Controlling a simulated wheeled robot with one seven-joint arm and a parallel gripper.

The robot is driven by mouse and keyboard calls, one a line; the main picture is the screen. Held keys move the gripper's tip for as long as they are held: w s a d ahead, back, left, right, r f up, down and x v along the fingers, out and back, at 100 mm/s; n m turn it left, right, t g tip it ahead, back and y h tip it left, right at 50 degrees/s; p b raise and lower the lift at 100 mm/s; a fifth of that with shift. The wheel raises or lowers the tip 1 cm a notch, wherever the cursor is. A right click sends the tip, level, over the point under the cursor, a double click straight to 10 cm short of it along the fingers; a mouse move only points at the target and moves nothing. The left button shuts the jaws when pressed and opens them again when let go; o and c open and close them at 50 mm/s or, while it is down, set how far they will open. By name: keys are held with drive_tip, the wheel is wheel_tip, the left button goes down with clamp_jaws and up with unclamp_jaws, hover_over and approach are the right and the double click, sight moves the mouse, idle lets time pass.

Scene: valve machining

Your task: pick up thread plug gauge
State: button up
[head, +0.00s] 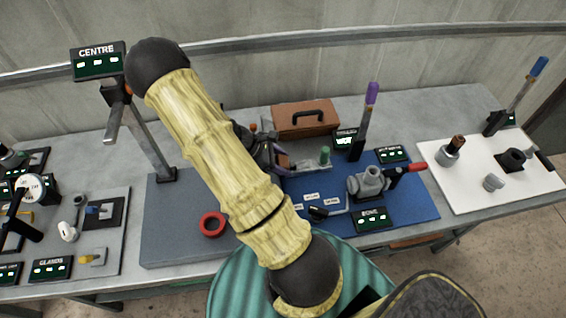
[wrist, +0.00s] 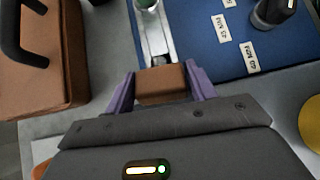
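No part is clearly readable as the thread plug gauge. A brown block (wrist: 161,82) at the near end of a silver strip fills the gap between my gripper's purple fingers in the wrist view. My gripper (wrist: 160,76) has its fingers apart, one on each side of the block; I cannot tell whether they press on it. The silver strip (wrist: 157,38) runs away from the block to a green-topped cylinder (wrist: 147,4). In the head view my gripper (head: 275,156) is low over the bench, partly hidden by my arm, left of the green cylinder (head: 325,155).
A brown case (head: 305,118) with a black handle stands just behind my gripper. The blue mat (head: 405,205) holds a grey valve body (head: 369,182), label cards (head: 311,197) and a black-handled tool (head: 320,212). A purple-topped post (head: 365,122) rises at the back. A red ring (head: 212,224) lies left.

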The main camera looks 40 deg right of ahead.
sight(283, 161)
drive_tip(key=c, duration=0.5)
wheel_tip(283, 161, up, 10)
drive_tip(key=shift+r+b, duration=0.1)
drive_tip(key=shift+b, duration=0.35)
drive_tip(key=shift+s+d, duration=0.1)
drive_tip(key=shift+s, duration=0.05)
idle(0.5)
